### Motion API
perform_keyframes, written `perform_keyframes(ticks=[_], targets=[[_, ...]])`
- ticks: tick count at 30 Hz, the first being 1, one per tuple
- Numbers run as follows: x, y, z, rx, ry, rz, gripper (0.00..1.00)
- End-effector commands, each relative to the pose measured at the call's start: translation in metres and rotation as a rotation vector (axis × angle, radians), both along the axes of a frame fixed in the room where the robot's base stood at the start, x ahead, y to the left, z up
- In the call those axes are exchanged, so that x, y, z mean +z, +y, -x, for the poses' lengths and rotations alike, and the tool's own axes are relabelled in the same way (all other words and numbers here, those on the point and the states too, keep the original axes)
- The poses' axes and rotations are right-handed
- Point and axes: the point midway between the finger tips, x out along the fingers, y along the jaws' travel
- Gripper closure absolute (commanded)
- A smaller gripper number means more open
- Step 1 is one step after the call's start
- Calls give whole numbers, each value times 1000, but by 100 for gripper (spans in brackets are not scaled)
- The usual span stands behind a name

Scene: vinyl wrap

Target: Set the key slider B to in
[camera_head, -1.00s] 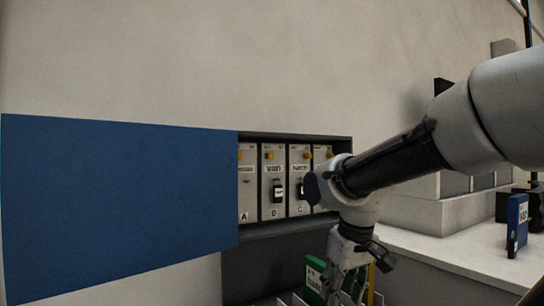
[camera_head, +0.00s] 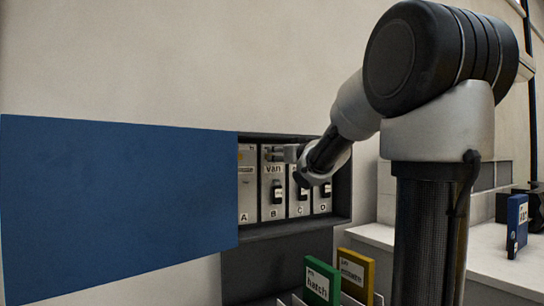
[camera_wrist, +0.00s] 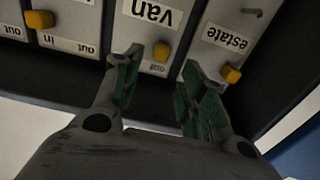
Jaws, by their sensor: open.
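Key slider B is a yellow knob (camera_wrist: 161,52) under the "van" label in the wrist view, which is upside down. It sits by its "out" mark; its "in" mark is hidden behind a finger. My gripper (camera_wrist: 163,72) is open, its green-padded fingers either side of the knob, with no clear contact. In the head view my gripper (camera_head: 284,153) reaches into the cabinet at the top of panel B (camera_head: 272,213) and hides the knob.
Neighbouring yellow knobs are panel A's under "estate" (camera_wrist: 231,74) and panel C's on the "in" side (camera_wrist: 40,19). A blue door (camera_head: 120,205) stands left of the cabinet. Below are a green "hatch" folder (camera_head: 321,281) and a yellow one (camera_head: 357,274). A blue folder (camera_head: 517,225) stands right.

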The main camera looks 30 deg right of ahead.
Motion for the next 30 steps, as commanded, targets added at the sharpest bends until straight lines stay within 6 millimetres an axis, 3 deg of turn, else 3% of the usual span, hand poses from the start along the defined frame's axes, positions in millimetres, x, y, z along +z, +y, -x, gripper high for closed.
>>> perform_keyframes(ticks=[3, 9, 20, 27, 30], targets=[[-1, 1, -22, 1, 2, -1, 59], [-1, 1, -49, -1, 2, 0, 59], [-1, 2, -56, -2, 2, 1, 59], [-1, 2, -56, -3, 2, 1, 100], [-1, 2, -56, -3, 2, 1, 100]])
